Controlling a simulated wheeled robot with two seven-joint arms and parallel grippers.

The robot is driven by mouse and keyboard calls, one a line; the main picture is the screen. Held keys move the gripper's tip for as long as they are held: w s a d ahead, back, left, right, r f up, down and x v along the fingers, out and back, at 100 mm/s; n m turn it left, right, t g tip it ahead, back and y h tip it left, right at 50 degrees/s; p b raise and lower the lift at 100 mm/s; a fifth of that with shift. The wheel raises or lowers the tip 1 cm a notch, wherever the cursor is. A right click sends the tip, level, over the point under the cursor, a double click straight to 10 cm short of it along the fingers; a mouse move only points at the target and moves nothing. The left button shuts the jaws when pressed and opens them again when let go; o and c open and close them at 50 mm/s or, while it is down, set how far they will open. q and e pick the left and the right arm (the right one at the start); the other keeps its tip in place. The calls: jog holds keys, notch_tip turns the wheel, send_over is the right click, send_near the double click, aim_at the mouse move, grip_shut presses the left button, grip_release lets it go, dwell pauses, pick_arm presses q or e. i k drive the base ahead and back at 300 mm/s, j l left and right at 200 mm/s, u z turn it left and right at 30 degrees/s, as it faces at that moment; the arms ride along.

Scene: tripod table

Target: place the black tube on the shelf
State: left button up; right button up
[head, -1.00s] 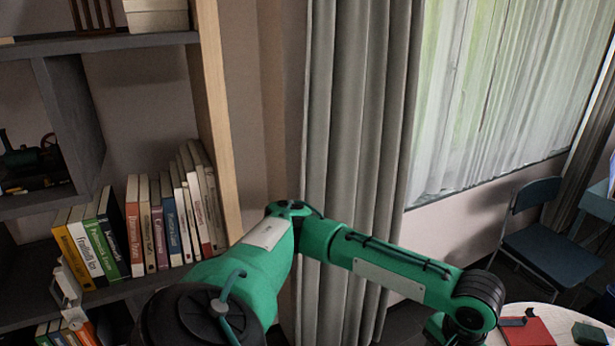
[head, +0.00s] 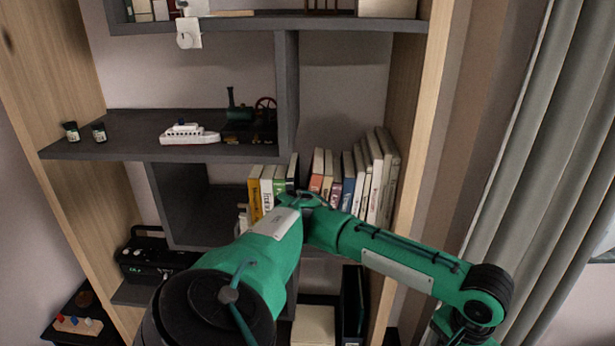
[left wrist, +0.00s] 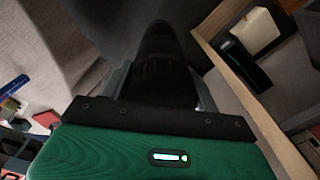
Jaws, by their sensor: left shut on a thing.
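In the left wrist view, my left gripper (left wrist: 160,88) is shut on the black tube (left wrist: 157,48), which points away from the palm between the two fingers. The tube's far end is dark and hard to make out against the grey behind it. In the head view my green left arm crosses the lower middle and bends down at the right; its gripper and the tube are out of that frame. The shelf (head: 75,151) is a tall unit with dark boards and light wood sides. My right gripper is in neither view.
A white toy boat (head: 190,135), a small steam engine (head: 245,112) and two small jars stand on the middle board, with bare room around them. Books (head: 375,180) fill the compartment at right. A black radio (head: 150,255) sits lower left. A grey curtain (head: 535,150) hangs at right.

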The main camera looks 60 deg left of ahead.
aim_at(126, 126)
jog(key=u, duration=1.35)
jog(key=i+u, duration=0.2)
jog(key=u, duration=1)
